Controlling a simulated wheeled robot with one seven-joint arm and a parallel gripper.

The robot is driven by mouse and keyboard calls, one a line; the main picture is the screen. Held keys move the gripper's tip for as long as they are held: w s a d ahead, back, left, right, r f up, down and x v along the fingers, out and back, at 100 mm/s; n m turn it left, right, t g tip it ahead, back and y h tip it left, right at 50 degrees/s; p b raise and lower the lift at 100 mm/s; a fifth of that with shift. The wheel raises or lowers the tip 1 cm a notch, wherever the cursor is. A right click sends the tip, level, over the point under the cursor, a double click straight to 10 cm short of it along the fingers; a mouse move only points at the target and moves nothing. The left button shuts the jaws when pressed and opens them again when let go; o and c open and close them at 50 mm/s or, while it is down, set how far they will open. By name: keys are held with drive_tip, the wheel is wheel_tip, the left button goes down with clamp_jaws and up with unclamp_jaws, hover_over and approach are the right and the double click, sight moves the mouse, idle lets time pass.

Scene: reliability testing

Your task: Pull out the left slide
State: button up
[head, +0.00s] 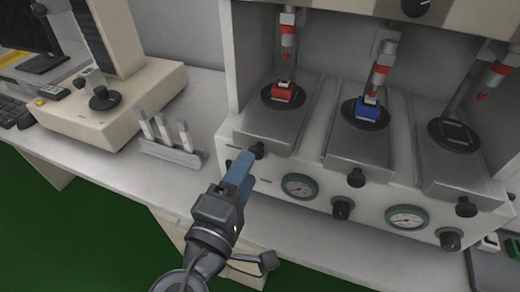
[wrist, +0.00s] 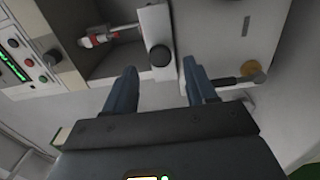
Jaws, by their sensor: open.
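The left slide (head: 278,128) is a grey metal plate carrying a red block (head: 284,91) on a dark disc. Its black front knob (head: 257,150) sits just beyond the tips of my gripper (head: 244,160). My gripper has blue fingers and is open. In the wrist view, a dark round knob (wrist: 160,55) lies ahead of the gap between the fingers (wrist: 160,80), which look apart from it. The fingers overlap closely in the head view, so their gap does not show there.
A middle slide (head: 357,148) with a blue block and a right slide (head: 450,165) stand alongside. Gauges (head: 300,187) and lower knobs (head: 341,207) line the front panel. A small rack of upright pieces (head: 174,150) stands left on the white bench (head: 205,100).

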drive_tip(key=p+x, duration=0.1)
drive_tip(key=x, duration=0.5)
clamp_jaws()
idle(0.5)
